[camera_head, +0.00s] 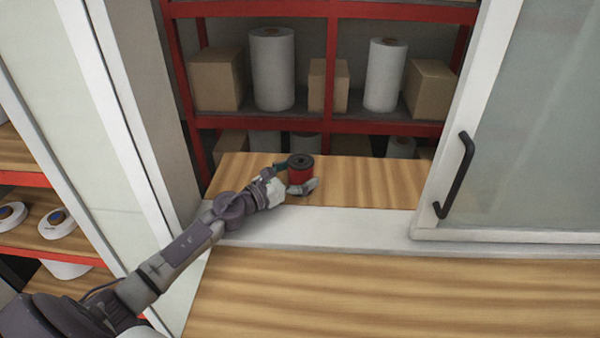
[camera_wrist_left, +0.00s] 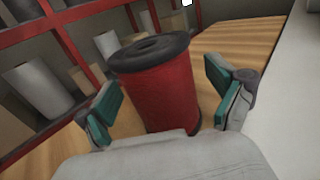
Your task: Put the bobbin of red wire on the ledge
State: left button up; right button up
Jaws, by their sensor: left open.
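The bobbin of red wire (camera_head: 300,172) has black end flanges and stands upright on the wooden ledge (camera_head: 365,180) in the window opening. It also shows in the left wrist view (camera_wrist_left: 160,88), where it looks tilted with the camera. My left gripper (camera_head: 297,180) reaches in from the left at the bobbin. In the left wrist view its two teal-padded fingers (camera_wrist_left: 165,105) are spread on either side of the bobbin, with a gap visible on each side. The bobbin's lower front is partly hidden by the gripper. My right gripper is not in view.
A white sill (camera_head: 330,228) runs in front of the ledge, with a wooden counter (camera_head: 400,290) nearer. A sliding glass pane with a black handle (camera_head: 457,175) stands at the right. Red shelves (camera_head: 370,127) with boxes and white rolls stand behind. The ledge right of the bobbin is clear.

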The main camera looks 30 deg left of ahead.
pick_arm(q)
jog(key=shift+r+p, duration=0.25)
jog(key=shift+p, duration=0.05)
jog(key=b+v, duration=0.1)
jog(key=v, duration=0.2)
jog(key=b+v, duration=0.1)
jog(key=v, duration=0.3)
jog(key=b+v, duration=0.2)
jog(key=v, duration=0.1)
jog(key=shift+s+a+f, duration=0.1)
jog(key=shift+s+f, duration=0.15)
jog(key=shift+f, duration=0.05)
jog(key=shift+s+a+r, duration=0.15)
jog(key=shift+s+a, duration=0.1)
jog(key=shift+s, duration=0.4)
